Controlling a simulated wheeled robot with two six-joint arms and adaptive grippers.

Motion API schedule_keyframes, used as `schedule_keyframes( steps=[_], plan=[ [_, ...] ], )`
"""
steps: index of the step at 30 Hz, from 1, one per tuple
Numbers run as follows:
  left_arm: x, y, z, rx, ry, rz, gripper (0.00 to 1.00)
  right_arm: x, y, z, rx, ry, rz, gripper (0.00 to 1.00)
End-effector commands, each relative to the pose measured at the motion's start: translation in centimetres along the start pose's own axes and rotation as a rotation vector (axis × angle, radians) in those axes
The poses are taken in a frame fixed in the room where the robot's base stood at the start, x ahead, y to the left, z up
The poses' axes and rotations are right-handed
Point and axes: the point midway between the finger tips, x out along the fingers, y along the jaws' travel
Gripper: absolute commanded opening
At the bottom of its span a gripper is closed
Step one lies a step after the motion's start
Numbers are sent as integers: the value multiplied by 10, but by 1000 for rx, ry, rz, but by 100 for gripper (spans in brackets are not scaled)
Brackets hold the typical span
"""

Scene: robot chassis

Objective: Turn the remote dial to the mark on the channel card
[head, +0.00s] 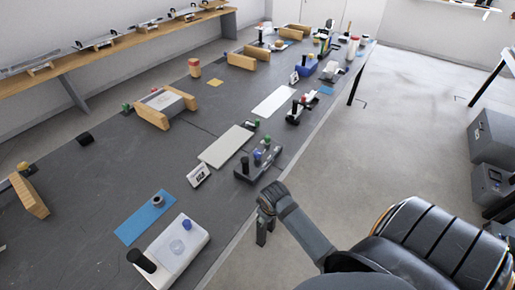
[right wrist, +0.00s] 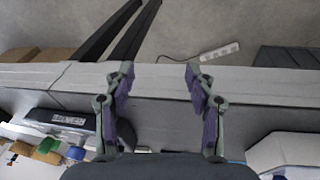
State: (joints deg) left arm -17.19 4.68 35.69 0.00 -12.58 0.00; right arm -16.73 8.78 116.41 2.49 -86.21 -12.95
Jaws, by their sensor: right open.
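A dark control unit with several coloured knobs (head: 258,160) stands near the table's right edge; I cannot tell which knob is the dial. A small white card with dark print (head: 198,175) stands to its left. The print is too small to read, and I cannot make out a mark. My right gripper (head: 263,232) is by the table edge, nearer me than the control unit and apart from it. In the right wrist view its fingers (right wrist: 158,78) are spread with nothing between them. My left gripper is not in view.
A white box with a blue knob and black handle (head: 178,250) stands at the front. A blue mat (head: 140,222) bearing a grey ring lies behind it. A white panel (head: 226,147) and wooden blocks (head: 152,114) lie farther back. The dark table middle is mostly clear.

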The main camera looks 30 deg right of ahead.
Motion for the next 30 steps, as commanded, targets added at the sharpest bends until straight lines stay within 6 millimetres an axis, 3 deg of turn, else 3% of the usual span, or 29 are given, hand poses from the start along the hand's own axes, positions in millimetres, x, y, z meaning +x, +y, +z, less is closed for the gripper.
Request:
schedule_keyframes(
  steps=[1,3,11,17,24,30],
  plan=[
    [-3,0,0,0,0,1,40,-20,9,-16,-42,5,7,56],
    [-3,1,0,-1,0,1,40,-26,18,-30,-103,-12,5,56],
    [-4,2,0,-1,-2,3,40,-27,59,-82,-298,-72,-13,56],
    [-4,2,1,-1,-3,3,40,-39,104,-132,-461,-118,-54,56],
    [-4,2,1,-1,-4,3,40,-91,166,-193,-683,-141,-166,56],
    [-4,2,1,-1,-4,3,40,-117,185,-209,-769,-131,-223,56]
  ],
)
